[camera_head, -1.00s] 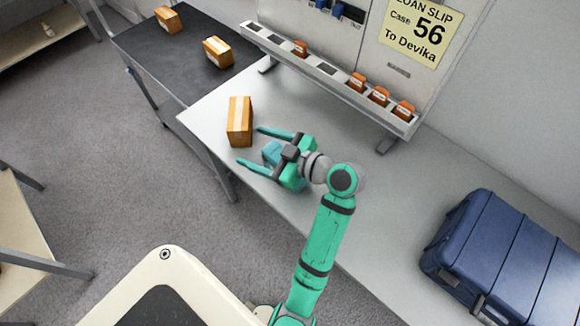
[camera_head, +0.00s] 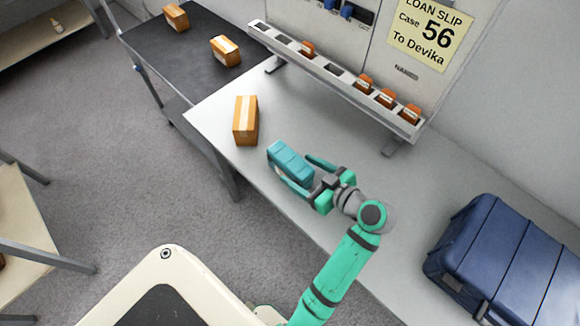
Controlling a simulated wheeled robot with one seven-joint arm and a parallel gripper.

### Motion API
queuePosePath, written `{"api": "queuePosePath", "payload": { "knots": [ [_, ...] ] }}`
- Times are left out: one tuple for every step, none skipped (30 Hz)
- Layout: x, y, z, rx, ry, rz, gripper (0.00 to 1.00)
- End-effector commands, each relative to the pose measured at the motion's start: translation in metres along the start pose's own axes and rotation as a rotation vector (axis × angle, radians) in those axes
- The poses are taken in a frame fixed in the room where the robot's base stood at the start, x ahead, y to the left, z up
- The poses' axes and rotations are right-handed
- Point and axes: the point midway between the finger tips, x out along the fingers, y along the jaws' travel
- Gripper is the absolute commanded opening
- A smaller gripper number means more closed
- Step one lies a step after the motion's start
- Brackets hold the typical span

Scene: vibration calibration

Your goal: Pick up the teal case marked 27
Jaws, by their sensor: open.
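The teal case (camera_head: 288,158) lies on the grey bench near its front edge. No number can be read on it from here. My gripper (camera_head: 299,173) is open at the case's right end. One finger reaches along the far side and the other along the near side of the case. Whether the fingers touch the case cannot be told. Part of the case's right end is hidden by the gripper.
A cardboard box (camera_head: 245,121) stands just left of the case. A blue suitcase (camera_head: 505,255) lies at the right of the bench. A slotted rail (camera_head: 340,77) with several orange items runs behind. A loan slip (camera_head: 430,33) reads case 56, to Devika. The bench's middle is clear.

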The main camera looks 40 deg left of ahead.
Motion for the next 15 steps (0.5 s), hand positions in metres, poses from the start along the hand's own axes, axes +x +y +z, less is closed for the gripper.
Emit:
{"api": "queuePosePath", "payload": {
  "knots": [
    [0.006, -0.002, 0.0, 0.0, 0.0, -0.005, 0.71],
    [0.01, -0.003, 0.0, 0.0, 0.0, -0.006, 0.71],
    [0.016, -0.004, 0.0, 0.0, 0.0, -0.006, 0.71],
    [0.021, -0.004, 0.001, 0.0, 0.0, -0.006, 0.71],
    [0.025, -0.005, 0.001, -0.001, -0.001, -0.006, 0.71],
    [0.031, -0.005, 0.001, -0.001, 0.0, -0.006, 0.71],
    [0.035, -0.005, 0.0, -0.001, 0.0, -0.007, 0.71],
    [0.038, -0.005, 0.0, -0.001, 0.0, -0.006, 0.71],
    [0.042, -0.004, 0.0, -0.001, 0.0, -0.005, 0.71],
    [0.044, -0.004, 0.0, -0.001, 0.0, -0.005, 0.71],
    [0.046, -0.004, 0.0, -0.001, 0.0, -0.005, 0.71],
    [0.048, -0.004, 0.0, -0.002, 0.0, -0.004, 0.71],
    [0.049, -0.004, 0.0, -0.002, 0.0, -0.004, 0.71],
    [0.049, -0.004, 0.0, -0.002, 0.0, -0.004, 0.71],
    [0.05, -0.004, 0.0, -0.002, 0.0, -0.004, 0.71]
  ]
}}
